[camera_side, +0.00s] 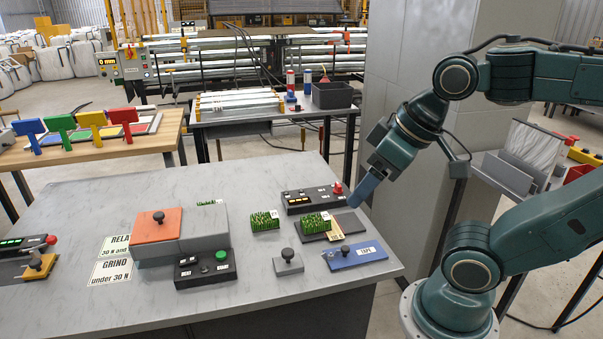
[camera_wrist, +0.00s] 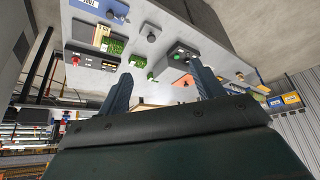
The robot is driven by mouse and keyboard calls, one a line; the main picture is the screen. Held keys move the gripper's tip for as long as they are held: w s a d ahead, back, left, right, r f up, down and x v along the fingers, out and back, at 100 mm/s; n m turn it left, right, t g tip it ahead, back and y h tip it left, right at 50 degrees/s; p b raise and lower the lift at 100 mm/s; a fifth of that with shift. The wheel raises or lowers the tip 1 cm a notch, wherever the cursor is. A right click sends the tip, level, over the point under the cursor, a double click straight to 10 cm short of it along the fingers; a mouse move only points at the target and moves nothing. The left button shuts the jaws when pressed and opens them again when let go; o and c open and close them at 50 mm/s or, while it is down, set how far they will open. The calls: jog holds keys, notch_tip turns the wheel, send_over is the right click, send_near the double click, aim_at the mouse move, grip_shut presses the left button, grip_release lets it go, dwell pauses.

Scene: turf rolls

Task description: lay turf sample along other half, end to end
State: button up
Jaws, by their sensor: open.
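A dark flat board (camera_side: 350,222) lies near the right end of the grey table. A green turf sample (camera_side: 315,222) with a small white tag covers its left half; its right half is bare. A second tagged turf sample (camera_side: 265,221) lies loose on the table to the left of the board. A third green piece (camera_side: 208,203) is mostly hidden behind a grey block. My gripper (camera_side: 364,190) is open and empty, above and behind the board. The wrist view shows my gripper's spread fingers (camera_wrist: 160,86), the turf on the board (camera_wrist: 112,46) and the loose turf (camera_wrist: 138,61).
A black control box (camera_side: 311,199) with a red button stands behind the board. A blue knobbed block (camera_side: 355,255) and a grey knobbed block (camera_side: 288,262) sit in front. A button box (camera_side: 205,268) and an orange-and-grey block (camera_side: 157,230) stand left. Table between is clear.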

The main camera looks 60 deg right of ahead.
jog(key=shift+o, duration=0.4)
jog(key=w+d+n+y, duration=0.2)
jog(key=w+n, duration=0.1)
jog(key=w, duration=1.1)
jog(key=w+d+n+y, duration=0.2)
jog(key=w+n, duration=0.1)
jog(key=w, duration=1.1)
jog(key=w+d+f+n+t+y, duration=0.1)
jog(key=w+d+f+n+y, duration=0.1)
jog(key=w+d+f, duration=0.65)
jog(key=w+d+f+y, duration=0.1)
jog(key=d+f, duration=0.1)
jog(key=f, duration=0.2)
jog(key=w+d+f+t, duration=0.1)
jog(key=w+d+f, duration=0.1)
jog(key=f, duration=0.3)
jog(key=w+d+f+n+t+y, duration=0.1)
jog(key=d+f, duration=0.2)
jog(key=f, duration=0.1)
jog(key=shift+w+d+f+y, duration=0.15)
jog(key=shift+w+d+y, duration=0.05)
jog(key=shift+w+y, duration=0.1)
jog(key=shift+x, duration=4.25)
